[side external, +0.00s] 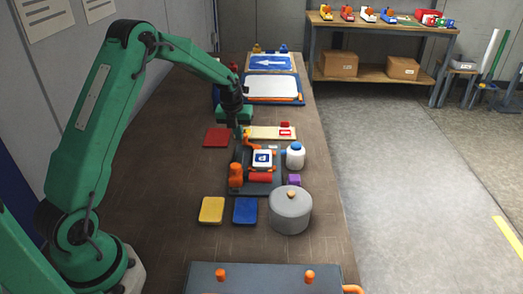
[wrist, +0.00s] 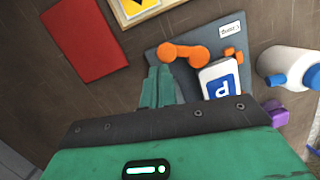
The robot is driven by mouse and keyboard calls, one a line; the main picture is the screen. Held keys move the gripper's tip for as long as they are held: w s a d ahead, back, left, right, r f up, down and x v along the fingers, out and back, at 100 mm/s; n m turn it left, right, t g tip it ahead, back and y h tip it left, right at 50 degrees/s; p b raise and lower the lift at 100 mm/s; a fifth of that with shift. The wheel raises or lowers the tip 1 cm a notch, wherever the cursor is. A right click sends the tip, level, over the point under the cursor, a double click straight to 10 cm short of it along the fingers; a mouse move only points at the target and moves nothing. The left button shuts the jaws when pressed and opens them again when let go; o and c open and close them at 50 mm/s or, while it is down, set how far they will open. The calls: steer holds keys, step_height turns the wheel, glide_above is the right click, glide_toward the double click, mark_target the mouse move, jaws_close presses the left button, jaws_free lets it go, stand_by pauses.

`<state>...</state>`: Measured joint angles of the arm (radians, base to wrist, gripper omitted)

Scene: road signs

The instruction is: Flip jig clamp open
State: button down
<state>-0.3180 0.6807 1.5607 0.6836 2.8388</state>
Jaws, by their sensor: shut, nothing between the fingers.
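The jig is a dark grey plate (side external: 262,187) in the middle of the bench, with a white and blue parking sign (side external: 262,159) on it. The sign also shows in the wrist view (wrist: 219,82). An orange clamp (wrist: 185,52) sits on the plate beside the sign in the wrist view. In the side view, orange parts (side external: 236,174) stand at the plate's left, next to a red cylinder (side external: 260,177). My gripper (side external: 238,136) is shut and empty, just above the jig's far left corner. Its green fingers (wrist: 159,74) point towards the orange clamp, and I cannot tell whether they touch it.
A white bottle (side external: 295,155) and a purple block (side external: 293,180) stand right of the jig. A grey lidded pot (side external: 290,210) is at the near right. Red (side external: 217,137), yellow (side external: 211,209) and blue (side external: 245,210) squares lie left and in front.

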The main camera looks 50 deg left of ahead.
steer(key=shift+w+a, duration=0.65)
steer(key=shift+w, duration=0.2)
steer(key=shift+w+a, duration=0.25)
steer(key=shift+w, duration=0.75)
steer(key=shift+s+a+r, duration=0.2)
steer(key=shift+s+a, duration=0.25)
steer(key=shift+s, duration=0.3)
steer(key=shift+s+a+r, duration=0.15)
steer(key=shift+s+a, duration=0.1)
steer(key=shift+s, duration=0.25)
steer(key=shift+s+a+r, duration=0.15)
steer(key=shift+s+a, duration=0.1)
steer(key=shift+s, duration=0.2)
steer(key=a+v, duration=0.1)
steer(key=v, duration=0.8)
steer(key=shift+a+r, duration=0.35)
steer(key=shift+r, duration=0.1)
steer(key=shift+s, duration=0.1)
